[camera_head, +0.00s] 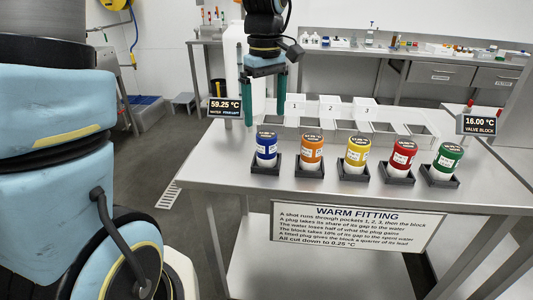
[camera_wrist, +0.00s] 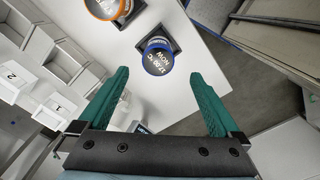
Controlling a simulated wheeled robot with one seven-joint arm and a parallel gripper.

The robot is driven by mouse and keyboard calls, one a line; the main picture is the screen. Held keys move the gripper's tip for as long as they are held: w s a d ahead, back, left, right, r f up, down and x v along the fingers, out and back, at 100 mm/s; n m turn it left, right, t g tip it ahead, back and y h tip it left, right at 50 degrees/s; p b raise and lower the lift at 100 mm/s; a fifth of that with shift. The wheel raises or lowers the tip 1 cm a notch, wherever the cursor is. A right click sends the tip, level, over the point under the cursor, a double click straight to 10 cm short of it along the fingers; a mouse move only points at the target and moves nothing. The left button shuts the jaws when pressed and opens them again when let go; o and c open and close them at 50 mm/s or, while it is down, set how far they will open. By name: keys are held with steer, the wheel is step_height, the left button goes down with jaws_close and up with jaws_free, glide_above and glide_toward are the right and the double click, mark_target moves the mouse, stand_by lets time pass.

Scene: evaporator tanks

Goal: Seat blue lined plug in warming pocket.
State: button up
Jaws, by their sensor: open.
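The blue plug (camera_head: 265,150) stands upright in a dark square holder at the left end of a row on the table's front part. It has a white lower body and a label. In the wrist view, the blue plug (camera_wrist: 158,58) lies just beyond my fingertips, roughly centred between them. My gripper (camera_head: 264,118) is open and empty, pointing down above and behind the blue plug, apart from it. Its green fingers also show in the wrist view. Pale open pockets (camera_head: 345,127) stand behind the plugs, with white panels numbered 1, 2 and 3 (camera_head: 367,108).
Orange (camera_head: 312,150), yellow (camera_head: 356,155), red (camera_head: 401,157) and green (camera_head: 446,160) plugs stand in holders to the right. A water display (camera_head: 225,106) reads 59.25 °C; the valve block display (camera_head: 479,125) reads 16.00 °C. A WARM FITTING sign (camera_head: 354,226) hangs in front.

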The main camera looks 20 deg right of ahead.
mark_target(267, 134)
steer(key=f+p, duration=0.2)
steer(key=f, duration=0.7)
steer(key=shift+d, duration=0.2)
jaws_close()
stand_by(0.6)
